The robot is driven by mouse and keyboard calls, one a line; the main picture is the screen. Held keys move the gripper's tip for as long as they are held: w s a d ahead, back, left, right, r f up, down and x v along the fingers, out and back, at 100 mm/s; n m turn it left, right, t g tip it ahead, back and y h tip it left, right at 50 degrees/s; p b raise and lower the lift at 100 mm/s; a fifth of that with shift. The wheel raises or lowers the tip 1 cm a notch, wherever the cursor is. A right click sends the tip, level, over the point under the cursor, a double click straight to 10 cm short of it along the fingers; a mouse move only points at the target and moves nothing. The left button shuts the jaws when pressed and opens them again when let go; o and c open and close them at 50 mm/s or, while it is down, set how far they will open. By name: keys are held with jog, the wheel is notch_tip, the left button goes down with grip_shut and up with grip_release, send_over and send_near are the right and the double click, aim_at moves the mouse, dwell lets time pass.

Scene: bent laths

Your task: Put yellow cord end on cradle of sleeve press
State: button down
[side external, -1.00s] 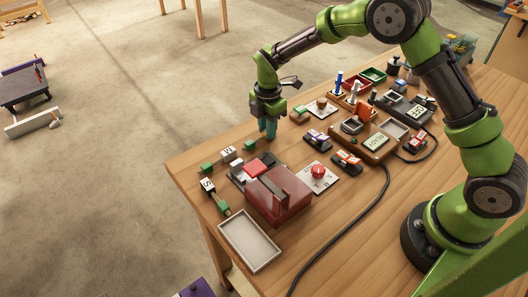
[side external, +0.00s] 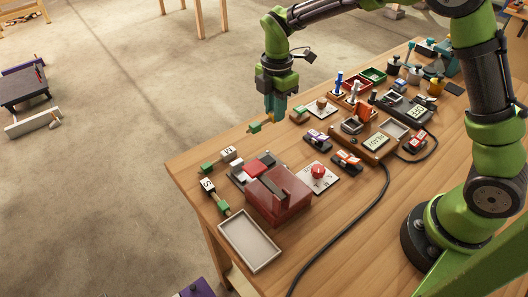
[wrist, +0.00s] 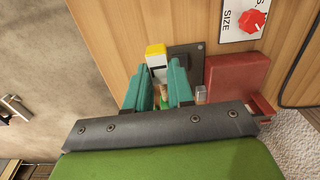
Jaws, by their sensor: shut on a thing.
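The press also shows in the wrist view (wrist: 236,82). I cannot make out its cradle clearly.
A white block marked M (side external: 228,153), a block marked S (side external: 207,185) and green blocks (side external: 206,168) lie near the table edge. A pale tray (side external: 233,251) is in front of the press, a red dial (side external: 318,171) behind. Instruments and a cable (side external: 345,225) fill the right.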

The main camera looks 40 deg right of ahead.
jog(key=s+a+f, duration=0.1)
jog(key=s+f, duration=0.2)
jog(key=s, duration=1.5)
send_over(264, 162)
jog(key=shift+f, duration=2.65)
jog(key=shift+f, duration=0.1)
jog(key=c, duration=1)
grip_release()
